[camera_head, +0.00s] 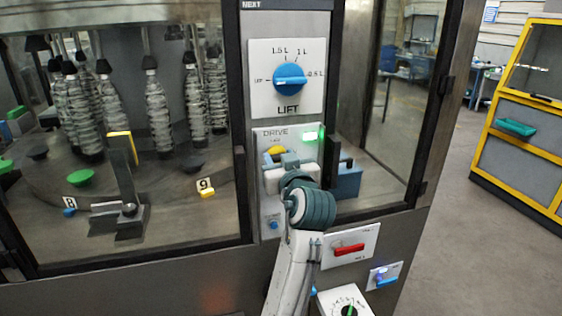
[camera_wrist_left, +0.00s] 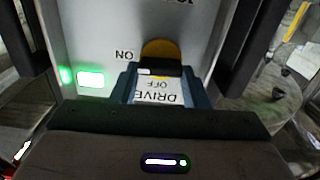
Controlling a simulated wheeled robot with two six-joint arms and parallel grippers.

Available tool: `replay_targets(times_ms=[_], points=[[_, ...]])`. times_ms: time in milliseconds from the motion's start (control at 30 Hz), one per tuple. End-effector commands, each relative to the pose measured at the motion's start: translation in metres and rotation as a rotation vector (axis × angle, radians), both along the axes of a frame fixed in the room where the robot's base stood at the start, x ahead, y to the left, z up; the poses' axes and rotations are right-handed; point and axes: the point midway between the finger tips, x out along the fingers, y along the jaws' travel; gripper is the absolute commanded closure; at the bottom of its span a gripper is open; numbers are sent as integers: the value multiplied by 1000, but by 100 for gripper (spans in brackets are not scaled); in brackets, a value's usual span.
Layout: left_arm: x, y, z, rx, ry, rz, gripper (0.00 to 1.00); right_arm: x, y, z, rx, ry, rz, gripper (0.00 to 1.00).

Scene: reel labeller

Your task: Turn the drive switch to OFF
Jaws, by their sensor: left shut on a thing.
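The drive switch has a round yellow base; in the head view the yellow part of the drive switch (camera_head: 274,151) shows on the white DRIVE panel (camera_head: 299,136), partly hidden by my left gripper (camera_head: 288,161). In the left wrist view, the drive switch (camera_wrist_left: 160,47) shows its yellow base and a dark bar across it. The fingertips of my left gripper (camera_wrist_left: 161,75) are on either side of the bar and shut on it. The ON and OFF labels appear upside down there. A green lamp (camera_head: 311,136) on the panel is lit. My right gripper is out of view.
A LIFT panel with a blue knob (camera_head: 290,77) is above. A red handle (camera_head: 348,249), a blue switch (camera_head: 386,276) and a dial (camera_head: 349,310) are below right. Glass windows flank the panel, with bottles (camera_head: 157,110) behind the left one. Open floor lies at right.

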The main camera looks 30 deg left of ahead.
Motion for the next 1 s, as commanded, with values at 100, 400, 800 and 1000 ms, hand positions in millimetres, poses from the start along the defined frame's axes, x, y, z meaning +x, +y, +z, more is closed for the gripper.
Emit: replay_targets(times_ms=[100, 400, 800, 1000], points=[[0, 0, -4, -35, -44, 0, 82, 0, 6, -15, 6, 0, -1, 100], [-1, 1, -7, -192, -229, -1, 82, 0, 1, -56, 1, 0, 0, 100], [-2, 2, -7, -437, -515, -3, 82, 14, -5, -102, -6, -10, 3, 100], [-2, 2, -5, -532, -625, -3, 82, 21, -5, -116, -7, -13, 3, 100]])
